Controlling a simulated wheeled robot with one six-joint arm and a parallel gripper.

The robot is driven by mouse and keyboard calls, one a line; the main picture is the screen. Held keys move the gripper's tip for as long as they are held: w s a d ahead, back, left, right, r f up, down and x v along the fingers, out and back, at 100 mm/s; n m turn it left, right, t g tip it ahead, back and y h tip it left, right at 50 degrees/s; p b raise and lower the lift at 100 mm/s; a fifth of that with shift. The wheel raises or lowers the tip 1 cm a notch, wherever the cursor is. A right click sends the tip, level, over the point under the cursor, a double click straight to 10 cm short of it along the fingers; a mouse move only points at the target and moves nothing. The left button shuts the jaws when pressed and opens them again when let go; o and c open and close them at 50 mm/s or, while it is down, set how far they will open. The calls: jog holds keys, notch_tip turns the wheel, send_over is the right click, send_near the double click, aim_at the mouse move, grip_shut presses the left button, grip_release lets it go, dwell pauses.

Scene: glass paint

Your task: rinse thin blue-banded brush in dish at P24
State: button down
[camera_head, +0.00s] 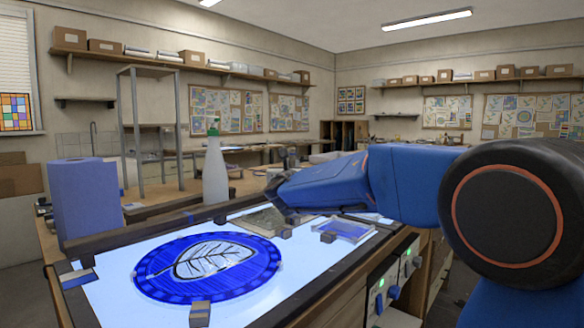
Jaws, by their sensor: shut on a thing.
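My blue arm reaches in from the right, and my gripper (280,203) at its dark far end is over the back of the light table. The gripper is small and mostly hidden by the arm. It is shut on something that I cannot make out. I cannot pick out the thin blue-banded brush. No rinsing dish and no P24 label can be told for sure. A shallow square piece with a blue middle (346,230) lies on the light table below the arm.
A round blue glass panel with a leaf design (208,266) lies on the lit table (110,301), with small blocks around it. A grey-green textured piece (264,221) lies near the gripper.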

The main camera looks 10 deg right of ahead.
jog(key=shift+w, duration=0.1)
jog(key=shift+w+a, duration=0.15)
jog(key=shift+a, duration=0.05)
dwell(1.0)
jog(key=shift+d, duration=0.1)
dwell(0.8)
